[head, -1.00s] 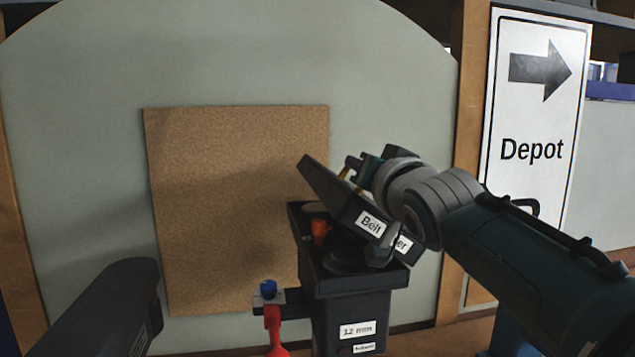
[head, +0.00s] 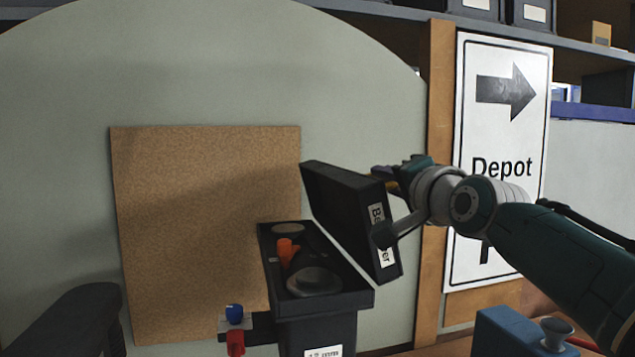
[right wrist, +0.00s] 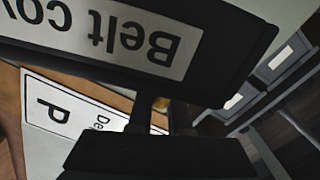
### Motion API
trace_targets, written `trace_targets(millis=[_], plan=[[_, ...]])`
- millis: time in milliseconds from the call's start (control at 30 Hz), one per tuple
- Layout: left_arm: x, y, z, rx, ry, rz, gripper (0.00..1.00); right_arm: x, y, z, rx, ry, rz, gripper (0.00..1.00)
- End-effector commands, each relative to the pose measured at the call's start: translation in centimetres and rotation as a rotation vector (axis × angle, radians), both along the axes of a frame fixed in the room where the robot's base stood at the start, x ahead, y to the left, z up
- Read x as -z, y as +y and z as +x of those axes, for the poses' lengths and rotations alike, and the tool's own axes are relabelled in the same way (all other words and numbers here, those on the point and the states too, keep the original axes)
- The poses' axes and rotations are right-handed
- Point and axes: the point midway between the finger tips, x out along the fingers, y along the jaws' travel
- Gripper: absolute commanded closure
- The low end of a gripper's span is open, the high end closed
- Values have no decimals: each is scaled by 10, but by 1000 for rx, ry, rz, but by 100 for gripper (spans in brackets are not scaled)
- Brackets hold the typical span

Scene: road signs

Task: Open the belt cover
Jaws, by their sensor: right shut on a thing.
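The belt cover (head: 345,212) is a black lid with a white label, tilted well up on the right side of the black drill-press-like head (head: 325,303). Inside the open head an orange part and two round grey pulleys (head: 314,281) show. My right gripper (head: 392,182) is shut on the belt cover at its raised outer side; the fingertips are partly hidden behind the cover. In the right wrist view the cover (right wrist: 228,45) fills the top with its label upside down, close to the fingers. My left gripper is not in view; only a dark part of my left arm shows at lower left.
A blue knob (head: 235,312) and a red knob (head: 236,343) stick out left of the head. A cork-brown panel (head: 200,230) hangs behind on the grey wall. A Depot sign (head: 505,120) stands behind my right arm. A blue box (head: 510,335) is at lower right.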

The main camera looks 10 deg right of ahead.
Motion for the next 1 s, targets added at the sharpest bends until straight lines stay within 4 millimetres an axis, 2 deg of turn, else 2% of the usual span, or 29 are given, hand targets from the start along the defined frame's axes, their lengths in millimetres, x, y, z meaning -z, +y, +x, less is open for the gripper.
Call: trace_targets(millis=[33, 533, 567, 767, 1000], plan=[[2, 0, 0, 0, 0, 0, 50, 5, 0, 0, -2, 10, 6, 100], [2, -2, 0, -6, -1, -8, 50, 6, -1, 0, -4, 14, 20, 100], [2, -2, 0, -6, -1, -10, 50, 6, -1, 0, -4, 14, 20, 80], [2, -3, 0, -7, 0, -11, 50, 4, -1, 0, -3, 9, 20, 57], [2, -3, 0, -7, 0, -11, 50, 3, -2, 0, -2, 5, 20, 55]])
